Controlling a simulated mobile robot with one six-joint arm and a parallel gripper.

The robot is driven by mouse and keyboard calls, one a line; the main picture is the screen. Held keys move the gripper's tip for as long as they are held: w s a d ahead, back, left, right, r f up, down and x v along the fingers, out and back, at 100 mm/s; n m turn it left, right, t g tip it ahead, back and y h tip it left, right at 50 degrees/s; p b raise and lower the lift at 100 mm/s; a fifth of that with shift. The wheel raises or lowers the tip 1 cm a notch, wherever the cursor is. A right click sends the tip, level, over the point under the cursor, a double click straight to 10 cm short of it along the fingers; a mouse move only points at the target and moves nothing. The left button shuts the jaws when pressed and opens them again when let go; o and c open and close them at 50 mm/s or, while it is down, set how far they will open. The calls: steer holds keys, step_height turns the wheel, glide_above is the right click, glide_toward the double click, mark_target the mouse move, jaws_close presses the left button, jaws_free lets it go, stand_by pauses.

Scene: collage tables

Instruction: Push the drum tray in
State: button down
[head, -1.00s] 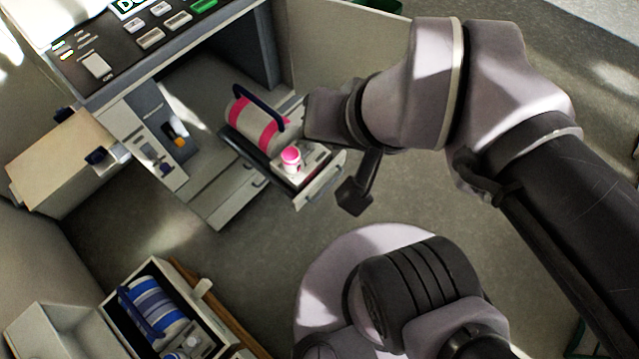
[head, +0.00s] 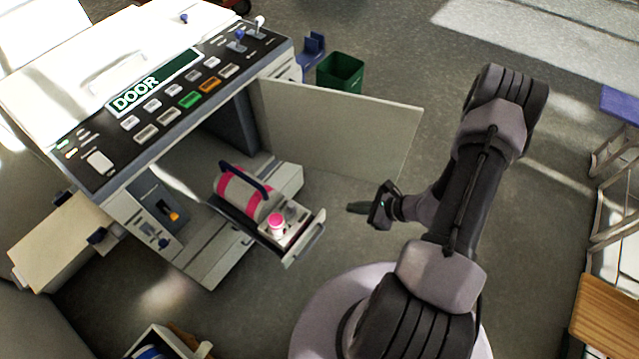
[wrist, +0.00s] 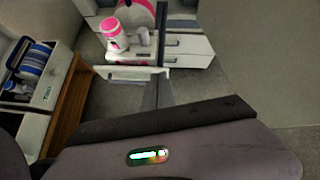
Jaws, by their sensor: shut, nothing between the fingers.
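The drum tray (head: 297,232) sticks out of the front of the copier (head: 150,100), with a pink-and-white drum (head: 242,196) and its dark blue handle lying on it. A pink-capped knob (head: 277,223) stands near the tray's front end. The tray's front panel has a handle bar; it also shows in the wrist view (wrist: 138,74), ahead of the fingers. My gripper (head: 352,208) is shut and empty, to the right of the tray's front end and apart from it, fingers pointing left toward it.
The copier's open door (head: 345,130) stands out behind the tray and my gripper. A box with a blue-striped drum (wrist: 36,62) sits at the left in the wrist view. A green bin (head: 340,70) is beyond the door. The floor between gripper and tray is clear.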

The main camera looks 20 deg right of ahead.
steer(key=s+f+m+h, duration=0.1)
steer(key=s+f+m, duration=0.25)
steer(key=f, duration=0.35)
steer(key=b+x, duration=0.1)
steer(key=x, duration=0.2)
steer(key=r+b+x, duration=0.1)
steer(key=b+x, duration=0.1)
steer(key=x, duration=0.2)
steer(key=w+b+x, duration=0.1)
steer(key=x, duration=0.3)
steer(key=shift+w+a+r, duration=0.1)
steer(key=shift+w+a, duration=0.1)
steer(key=shift+a, duration=0.3)
steer(key=shift+w+a+r, duration=0.15)
steer(key=shift+w+a, duration=0.1)
steer(key=shift+w, duration=0.2)
